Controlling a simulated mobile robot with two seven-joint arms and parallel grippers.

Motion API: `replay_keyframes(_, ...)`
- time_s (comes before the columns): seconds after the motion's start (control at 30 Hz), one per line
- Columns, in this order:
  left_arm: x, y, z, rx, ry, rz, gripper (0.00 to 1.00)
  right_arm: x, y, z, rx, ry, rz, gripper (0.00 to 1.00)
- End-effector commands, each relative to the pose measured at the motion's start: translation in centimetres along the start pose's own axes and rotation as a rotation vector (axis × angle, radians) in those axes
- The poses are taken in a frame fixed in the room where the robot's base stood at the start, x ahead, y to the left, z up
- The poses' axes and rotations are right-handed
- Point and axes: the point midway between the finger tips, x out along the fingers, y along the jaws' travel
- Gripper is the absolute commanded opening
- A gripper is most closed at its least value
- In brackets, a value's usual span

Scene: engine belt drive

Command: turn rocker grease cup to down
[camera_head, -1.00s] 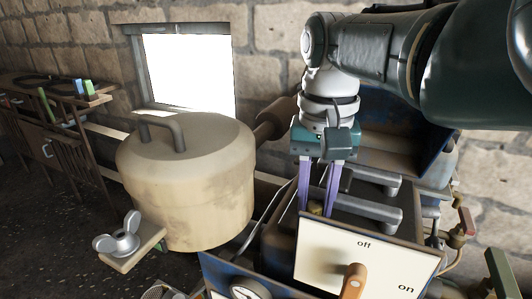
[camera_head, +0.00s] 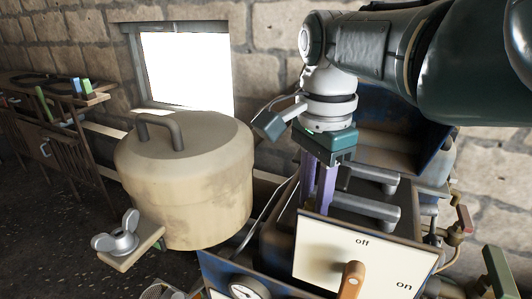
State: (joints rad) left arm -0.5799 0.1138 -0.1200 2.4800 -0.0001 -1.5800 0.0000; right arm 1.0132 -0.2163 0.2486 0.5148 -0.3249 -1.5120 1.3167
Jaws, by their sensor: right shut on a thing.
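My right gripper (camera_head: 317,207) comes down from the upper right. Its two purple fingers point down behind the white off/on panel and are shut on the rocker grease cup (camera_head: 309,207). Only a small yellowish bit of the cup shows at the fingertips; the fingers and the panel's top edge hide the rest, so its setting cannot be read. My left gripper is out of view.
The white panel (camera_head: 325,247) with an orange-brown lever (camera_head: 352,280) stands close in front of the fingers. Grey handle-like bars (camera_head: 370,207) lie just right of them. A large cream lidded tank (camera_head: 190,190) stands to the left, with a wing nut (camera_head: 118,240) before it.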

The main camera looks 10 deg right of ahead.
Motion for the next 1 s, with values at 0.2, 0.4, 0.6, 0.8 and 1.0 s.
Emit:
replay_keyframes(0.2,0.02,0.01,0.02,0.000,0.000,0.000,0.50,-0.04,0.00,0.02,0.096,-0.001,0.000,0.00)
replay_keyframes(0.4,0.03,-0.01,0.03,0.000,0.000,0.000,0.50,-0.04,0.00,0.01,0.139,0.000,0.000,0.00)
replay_keyframes(0.6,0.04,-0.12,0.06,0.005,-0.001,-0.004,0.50,-0.05,0.00,0.00,0.149,0.000,0.000,0.00)
replay_keyframes(0.8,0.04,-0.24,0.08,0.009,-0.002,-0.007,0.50,-0.04,0.00,0.00,0.148,0.000,0.000,0.00)
replay_keyframes(1.0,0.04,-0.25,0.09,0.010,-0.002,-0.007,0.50,-0.04,0.00,-0.01,0.148,0.000,0.000,0.47)
